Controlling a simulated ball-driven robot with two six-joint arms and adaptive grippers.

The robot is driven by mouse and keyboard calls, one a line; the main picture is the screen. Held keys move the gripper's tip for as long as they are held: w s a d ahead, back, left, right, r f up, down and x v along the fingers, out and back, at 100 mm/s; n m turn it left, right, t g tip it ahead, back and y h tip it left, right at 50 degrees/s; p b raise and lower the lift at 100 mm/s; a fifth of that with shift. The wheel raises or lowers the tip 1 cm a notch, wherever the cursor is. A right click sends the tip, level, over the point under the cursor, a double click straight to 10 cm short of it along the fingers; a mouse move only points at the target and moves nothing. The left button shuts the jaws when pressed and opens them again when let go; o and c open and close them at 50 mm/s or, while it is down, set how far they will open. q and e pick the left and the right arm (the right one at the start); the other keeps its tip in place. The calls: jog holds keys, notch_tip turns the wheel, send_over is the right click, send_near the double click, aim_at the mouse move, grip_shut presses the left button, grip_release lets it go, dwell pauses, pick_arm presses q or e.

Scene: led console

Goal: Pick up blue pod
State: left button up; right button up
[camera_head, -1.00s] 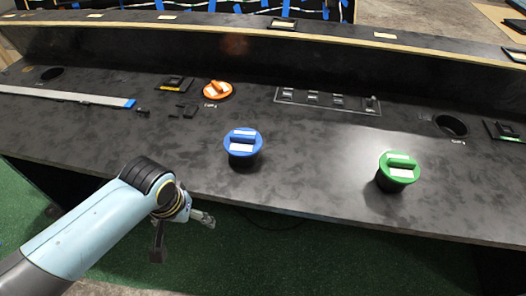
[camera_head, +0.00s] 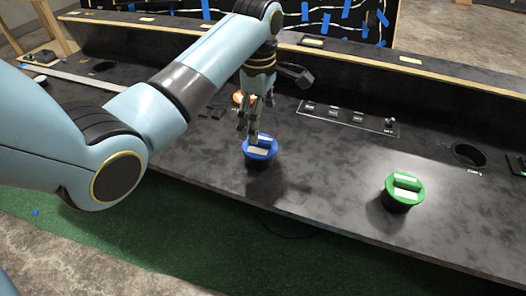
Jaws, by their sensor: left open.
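The blue pod (camera_head: 261,149) stands upright on the black console top (camera_head: 320,185). It has a round blue cap with a raised bar handle and white labels, over a dark body. My left arm reaches in from the left, and its gripper (camera_head: 248,130) points down at the pod's handle, at the rear left of the cap. The gripper is open. Its fingertips overlap the cap's edge in the picture; I cannot tell whether they touch it. My right gripper is not in view.
A green pod (camera_head: 403,188) stands to the right on the console. An orange pod (camera_head: 239,99) is partly hidden behind my left gripper. A switch panel (camera_head: 347,117) and an empty round hole (camera_head: 468,154) lie farther back. The console between the blue and green pods is clear.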

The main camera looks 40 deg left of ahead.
aim_at(260, 140)
pick_arm(q)
jog(key=shift+w+r+n, duration=0.4)
jog(key=shift+w+n, duration=0.05)
jog(key=shift+n, duration=0.05)
jog(key=shift+f, duration=0.3)
jog(key=f, duration=0.5)
jog(key=f+b, duration=0.1)
jog(key=f, duration=0.4)
jog(key=shift+s+a, duration=0.1)
jog(key=shift+s, duration=0.1)
jog(key=shift+r, duration=0.1)
jog(key=c, duration=0.9)
